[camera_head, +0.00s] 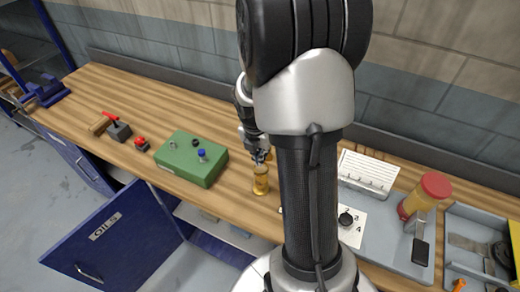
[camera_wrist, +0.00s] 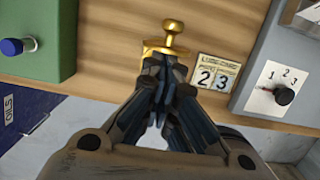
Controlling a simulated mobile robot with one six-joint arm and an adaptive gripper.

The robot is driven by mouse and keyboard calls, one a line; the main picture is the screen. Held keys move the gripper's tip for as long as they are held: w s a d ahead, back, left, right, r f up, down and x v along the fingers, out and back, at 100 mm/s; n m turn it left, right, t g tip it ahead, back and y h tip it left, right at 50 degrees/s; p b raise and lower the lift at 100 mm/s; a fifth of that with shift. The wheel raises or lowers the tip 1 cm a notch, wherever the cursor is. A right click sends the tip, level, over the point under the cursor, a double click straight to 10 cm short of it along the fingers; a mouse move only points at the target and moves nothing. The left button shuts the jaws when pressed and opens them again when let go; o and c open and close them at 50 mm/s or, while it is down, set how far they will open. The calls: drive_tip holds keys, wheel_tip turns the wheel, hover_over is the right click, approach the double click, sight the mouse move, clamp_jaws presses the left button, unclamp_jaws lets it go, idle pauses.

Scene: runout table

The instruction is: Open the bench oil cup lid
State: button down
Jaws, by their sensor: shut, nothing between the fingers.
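The bench oil cup (camera_head: 261,183) is a small amber and brass cup standing upright near the front edge of the wooden bench, right of the green box. My gripper (camera_head: 262,156) is just above or at its top. In the wrist view a brass part with a round knob (camera_wrist: 172,27) shows just beyond my shut fingertips (camera_wrist: 165,62). The fingers cover the rest of the cup there. The fingertips are touching or very close to the brass; I cannot tell which. I cannot tell whether the lid is open or closed.
A green box (camera_head: 190,160) with knobs is left of the cup, also in the wrist view (camera_wrist: 40,35). A number plate (camera_wrist: 216,72) and a grey dial panel (camera_wrist: 276,80) are to its right. An open blue door (camera_head: 115,240) hangs below the bench front. My arm hides part of the bench.

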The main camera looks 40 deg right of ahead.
drive_tip(key=shift+d+r+p, duration=0.25)
drive_tip(key=shift+r+p, duration=0.15)
drive_tip(key=shift+p, duration=0.8)
drive_tip(key=shift+w+d+p, duration=0.2)
drive_tip(key=shift+d+p, duration=0.25)
drive_tip(key=shift+p, duration=0.25)
drive_tip(key=shift+w+d+f, duration=0.1)
drive_tip(key=shift+d, duration=0.05)
